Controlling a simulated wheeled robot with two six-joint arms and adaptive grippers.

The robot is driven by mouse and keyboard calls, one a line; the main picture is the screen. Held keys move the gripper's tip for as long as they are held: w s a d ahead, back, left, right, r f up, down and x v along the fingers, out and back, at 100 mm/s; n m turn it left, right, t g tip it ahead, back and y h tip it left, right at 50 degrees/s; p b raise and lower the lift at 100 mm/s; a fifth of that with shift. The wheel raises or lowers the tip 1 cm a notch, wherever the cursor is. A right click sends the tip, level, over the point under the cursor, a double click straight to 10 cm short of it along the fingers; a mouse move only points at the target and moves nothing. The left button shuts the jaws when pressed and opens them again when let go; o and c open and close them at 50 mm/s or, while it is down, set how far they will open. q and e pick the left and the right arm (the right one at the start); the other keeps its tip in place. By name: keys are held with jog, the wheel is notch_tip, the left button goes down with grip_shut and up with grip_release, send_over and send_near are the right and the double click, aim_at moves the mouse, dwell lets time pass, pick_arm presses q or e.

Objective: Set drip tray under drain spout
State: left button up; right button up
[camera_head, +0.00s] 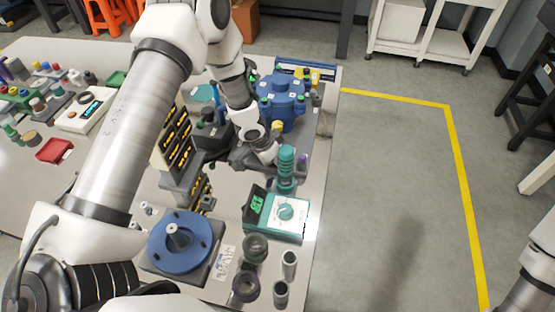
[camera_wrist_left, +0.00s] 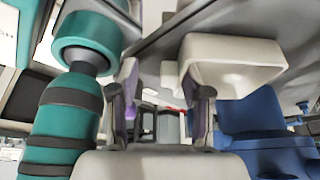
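A blue housing (camera_head: 281,98) with green caps stands at the back right of the bench; its blue side also shows in the left wrist view (camera_wrist_left: 262,135). I cannot clearly make out a drain spout on it. A shallow red tray (camera_head: 54,150) lies far left on the bench; I cannot tell if it is the drip tray. My left gripper (camera_head: 266,158) is low between the housing and a ribbed teal cylinder (camera_head: 286,172). Its fingers (camera_wrist_left: 160,105) stand apart, with nothing clearly gripped. A purple part shows beside one finger. My right gripper is out of view.
A teal meter (camera_head: 278,217) stands in front of the cylinder. A blue round fixture (camera_head: 180,242), dark rings (camera_head: 255,247) and metal cups (camera_head: 289,264) fill the front. Floor right of the bench is clear.

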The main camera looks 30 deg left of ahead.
pick_arm(q)
jog(key=shift+s+a, duration=0.15)
jog(key=shift+a, duration=0.1)
jog(key=shift+r, duration=0.55)
jog(key=p+v, duration=0.1)
jog(key=v, duration=1)
jog(key=shift+s+p, duration=0.15)
jog(key=shift+p, duration=0.2)
jog(key=shift+r, duration=0.15)
